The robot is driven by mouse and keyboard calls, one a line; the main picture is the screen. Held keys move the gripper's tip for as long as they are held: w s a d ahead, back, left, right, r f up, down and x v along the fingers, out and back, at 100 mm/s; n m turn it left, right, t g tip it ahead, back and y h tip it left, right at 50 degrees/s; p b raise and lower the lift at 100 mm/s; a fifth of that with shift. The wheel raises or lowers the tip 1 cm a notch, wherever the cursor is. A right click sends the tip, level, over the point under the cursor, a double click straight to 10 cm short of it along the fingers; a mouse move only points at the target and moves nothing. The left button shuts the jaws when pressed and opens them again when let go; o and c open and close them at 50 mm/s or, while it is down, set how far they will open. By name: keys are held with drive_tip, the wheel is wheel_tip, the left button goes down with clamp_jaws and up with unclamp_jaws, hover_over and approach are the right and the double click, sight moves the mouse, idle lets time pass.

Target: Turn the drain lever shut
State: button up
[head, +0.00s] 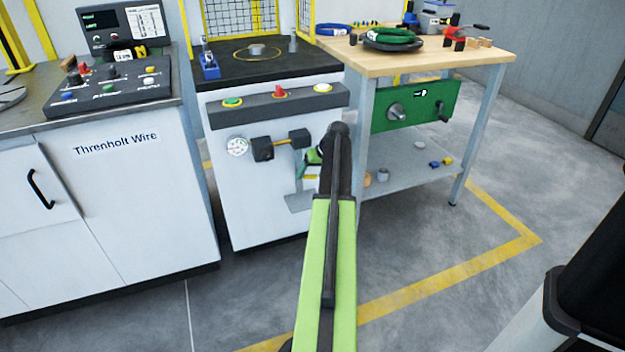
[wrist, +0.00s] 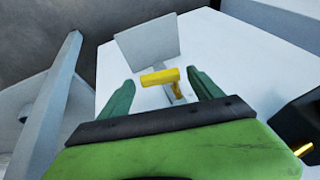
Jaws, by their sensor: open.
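The yellow drain lever (wrist: 158,77) shows in the wrist view, on a grey fitting on the white cabinet front (wrist: 215,50). Its bar lies roughly crosswise in that view. My gripper (wrist: 161,80) is open, with one green finger on each side of the lever. I see gaps between the fingers and the lever, and cannot tell its exact depth. In the head view, my gripper (head: 313,157) is at the cabinet's front right, mostly hidden behind my arm. The lever is largely hidden there too.
A grey plate (head: 298,201) juts out below the fitting; it also shows in the wrist view (wrist: 147,36). A black valve block (head: 263,149) and a gauge (head: 237,146) are to the left. A wooden-topped bench (head: 450,58) stands close on the right. Floor in front is clear.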

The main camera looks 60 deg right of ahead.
drive_tip(key=shift+r, duration=0.1)
drive_tip(key=c, duration=1.4)
drive_tip(key=shift+a+r+g+h+p, duration=0.3)
drive_tip(key=shift+g+h+p, duration=0.2)
drive_tip(key=shift+h+p, duration=0.1)
drive_tip(key=shift+o, duration=0.2)
drive_tip(key=shift+w+d+n+g+h, duration=0.15)
drive_tip(key=shift+n+g+h, duration=0.15)
drive_tip(key=shift+g+h, duration=0.15)
drive_tip(key=o, duration=1.4)
drive_tip(key=shift+c, duration=0.2)
